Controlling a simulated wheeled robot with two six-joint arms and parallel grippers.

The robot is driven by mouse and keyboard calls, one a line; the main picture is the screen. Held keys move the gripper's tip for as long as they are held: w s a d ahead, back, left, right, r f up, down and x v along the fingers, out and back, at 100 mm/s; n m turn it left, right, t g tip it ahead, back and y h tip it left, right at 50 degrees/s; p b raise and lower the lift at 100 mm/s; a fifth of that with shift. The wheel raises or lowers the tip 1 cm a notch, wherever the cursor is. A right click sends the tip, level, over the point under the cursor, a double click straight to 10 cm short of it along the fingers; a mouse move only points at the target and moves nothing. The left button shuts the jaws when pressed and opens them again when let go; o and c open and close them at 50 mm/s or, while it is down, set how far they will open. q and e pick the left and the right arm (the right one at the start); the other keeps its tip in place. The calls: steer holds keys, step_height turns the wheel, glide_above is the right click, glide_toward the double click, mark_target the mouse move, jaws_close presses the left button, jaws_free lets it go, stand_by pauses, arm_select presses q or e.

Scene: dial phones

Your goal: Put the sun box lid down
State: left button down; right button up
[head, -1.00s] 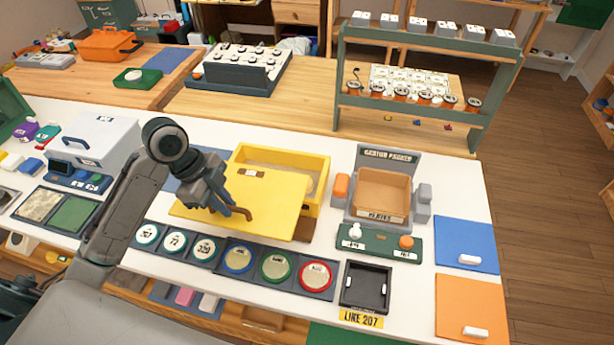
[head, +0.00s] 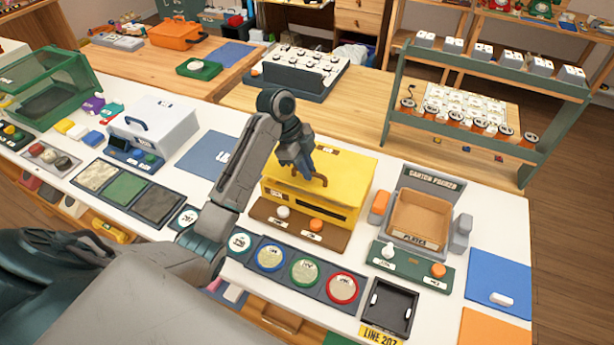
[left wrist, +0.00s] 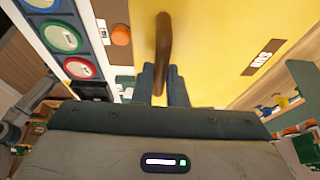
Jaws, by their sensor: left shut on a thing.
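The yellow sun box (head: 290,200) stands on the white table, behind a brown strip with a white and an orange knob. Its yellow lid (head: 350,166) covers the top of the box, and the inside is hidden. I cannot tell whether the lid touches the rim all round. My left gripper (head: 308,172) is above the lid, shut on its brown handle (head: 322,181). In the left wrist view the fingers (left wrist: 160,85) are at the handle (left wrist: 163,45), over the yellow lid (left wrist: 215,35) with its sun label. My right gripper is not in view.
A carton tray (head: 420,215) stands right of the box. Round dials (head: 305,270) and a black tray (head: 390,305) lie in front. A white case (head: 155,125) stands left, with a blue mat (head: 207,155) between. A green rack (head: 490,100) is behind right.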

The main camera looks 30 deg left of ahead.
arm_select(q)
step_height(320, 180, down, 2)
steer(key=shift+s+p, duration=0.1)
steer(key=shift+p, duration=0.55)
steer(key=shift+f, duration=0.7)
steer(key=c, duration=1.5)
jaws_free()
steer(key=shift+o, duration=0.2)
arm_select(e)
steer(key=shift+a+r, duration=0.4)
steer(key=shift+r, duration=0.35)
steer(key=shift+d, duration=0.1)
